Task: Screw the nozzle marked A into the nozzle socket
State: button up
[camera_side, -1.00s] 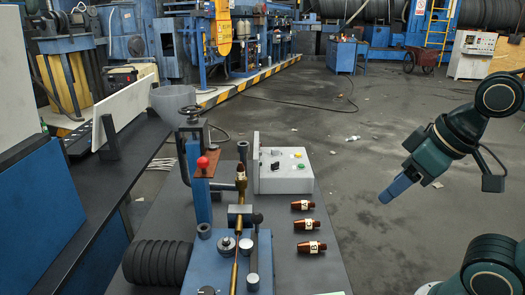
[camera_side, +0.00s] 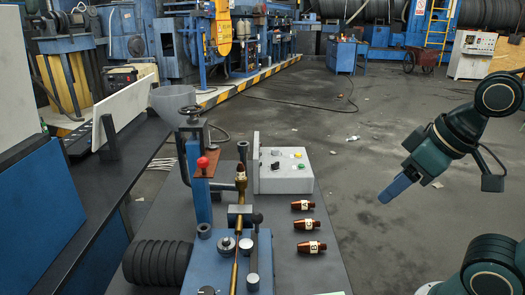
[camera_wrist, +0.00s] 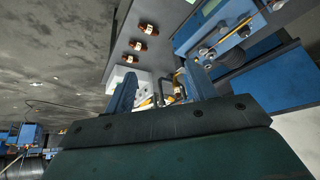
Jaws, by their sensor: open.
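Three copper nozzles with white labels lie in a row on the grey table: the far one (camera_side: 302,205), the middle one (camera_side: 308,224) and the near one (camera_side: 313,247). Their letters are too small to read surely. They also show in the wrist view (camera_wrist: 138,45). A brass pipe (camera_side: 236,262) runs along the blue fixture to an upright brass fitting (camera_side: 241,183) with a copper-coloured tip; I cannot tell whether this is the socket or a fitted nozzle. My gripper (camera_side: 384,200) is in the air right of the table, apart from the nozzles. In the wrist view its fingers (camera_wrist: 160,72) are open and empty.
A grey control box (camera_side: 285,172) stands at the table's back. A blue post with a red knob (camera_side: 203,163) and clamp parts crowd the left of the pipe. Black rings (camera_side: 157,262) lie at the near left. Air between my gripper and the table is clear.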

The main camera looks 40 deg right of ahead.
jog(key=w+d+f+m+g, duration=0.1)
jog(key=w+d+m, duration=0.3)
jog(key=w+m, duration=0.4)
jog(key=w+d+f+m+g, duration=0.1)
jog(key=w+d+m, duration=0.4)
jog(key=w, duration=0.6)
jog(key=w+d+f+m+y, duration=0.1)
jog(key=w+d+f+m, duration=0.3)
jog(key=d+f+m, duration=0.2)
jog(key=w+d+f+m+g+y, duration=0.1)
jog(key=w+d+f+m, duration=0.4)
jog(key=f+m, duration=0.3)
jog(key=shift+w+d+f, duration=0.25)
jog(key=shift+d+f, duration=0.5)
jog(key=shift+f, duration=0.15)
send_over(303, 205)
jog(key=d, duration=0.3)
jog(key=shift+s+a+f, duration=0.1)
jog(key=shift+s+f, duration=0.05)
jog(key=shift+f, duration=1.2)
jog(key=shift+s+f, duration=0.15)
jog(key=shift+f, duration=1.25)
jog(key=shift+s+a+f, duration=0.1)
jog(key=shift+s+f, duration=0.05)
jog(key=shift+f, duration=1.2)
